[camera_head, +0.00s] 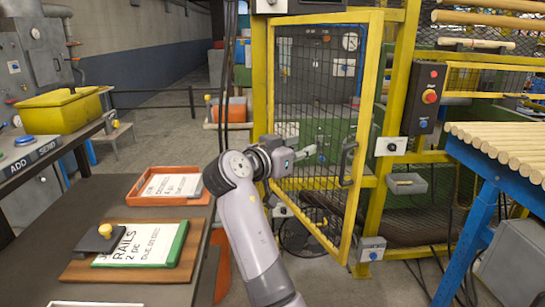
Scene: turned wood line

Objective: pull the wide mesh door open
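The wide mesh door (371,85) has a yellow frame and dark wire mesh. It stands partly open: its right edge is swung out toward me, away from the yellow post, and its left edge is by the left post. A dark upright handle (348,164) sits on its right side. My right gripper (312,151) is in front of the mesh, left of the handle, with its fingers pointing right toward it. A gap shows between fingers and handle. Whether the fingers are open or shut is too small to tell. My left gripper is out of view.
A control box (426,98) with a red button is on the post right of the door. A blue-legged table (482,220) with wooden rods stands at the right. A dark table (60,210) with an orange tray (146,201) and sign boards stands at the left. Floor shows between them.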

